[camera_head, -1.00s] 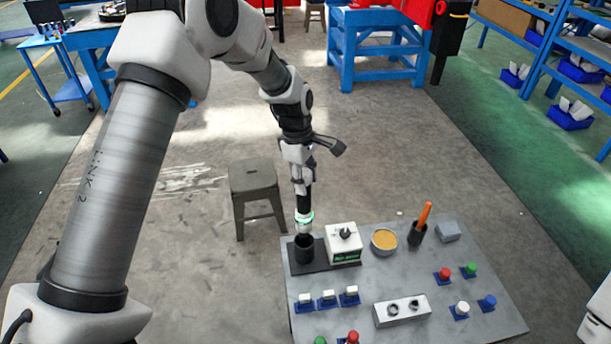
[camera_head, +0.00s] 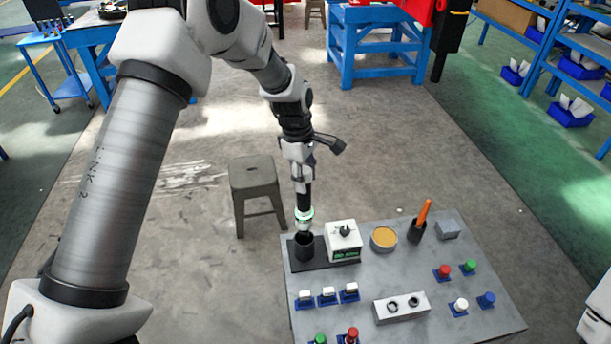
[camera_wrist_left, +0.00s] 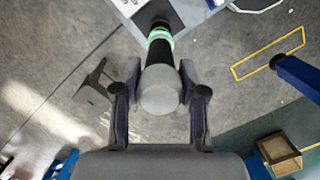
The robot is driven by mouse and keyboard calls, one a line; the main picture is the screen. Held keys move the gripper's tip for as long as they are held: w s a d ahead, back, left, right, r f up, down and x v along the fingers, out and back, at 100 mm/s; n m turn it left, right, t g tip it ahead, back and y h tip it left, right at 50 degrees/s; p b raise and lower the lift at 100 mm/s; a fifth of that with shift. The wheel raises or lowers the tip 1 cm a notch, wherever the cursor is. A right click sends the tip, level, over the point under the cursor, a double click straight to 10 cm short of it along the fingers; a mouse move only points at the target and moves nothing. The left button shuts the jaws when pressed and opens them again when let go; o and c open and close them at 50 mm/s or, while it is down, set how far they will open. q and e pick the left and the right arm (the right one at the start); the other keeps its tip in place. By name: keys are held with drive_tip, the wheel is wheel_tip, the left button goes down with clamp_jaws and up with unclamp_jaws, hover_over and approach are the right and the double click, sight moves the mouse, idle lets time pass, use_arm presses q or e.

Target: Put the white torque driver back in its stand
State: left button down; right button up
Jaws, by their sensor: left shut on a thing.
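The torque driver (camera_head: 304,214) is upright in my left gripper (camera_head: 303,178), with a black grip, a green-lit ring and a pale lower end. In the left wrist view the gripper (camera_wrist_left: 160,105) is shut around the driver's grey top (camera_wrist_left: 160,92). The stand (camera_head: 304,262) is a dark base with a black cup (camera_head: 303,241) and a white box (camera_head: 343,238) beside it. The driver's lower end is at the cup's mouth; I cannot tell whether it is inside. My right gripper is not in view.
The grey table (camera_head: 440,290) also carries a round tin (camera_head: 383,239), an orange-handled tool (camera_head: 423,213) in a black holder, a grey block (camera_head: 400,308) with two holes, and several coloured buttons. A grey stool (camera_head: 252,175) stands behind the table's left edge.

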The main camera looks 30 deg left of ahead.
sight(306, 202)
use_arm(q)
drive_tip(key=shift+n, duration=0.6)
drive_tip(key=shift+f+b, duration=1.8)
drive_tip(key=shift+f, duration=2.75)
drive_tip(key=c, duration=0.6)
unclamp_jaws()
drive_tip(key=shift+o, duration=0.2)
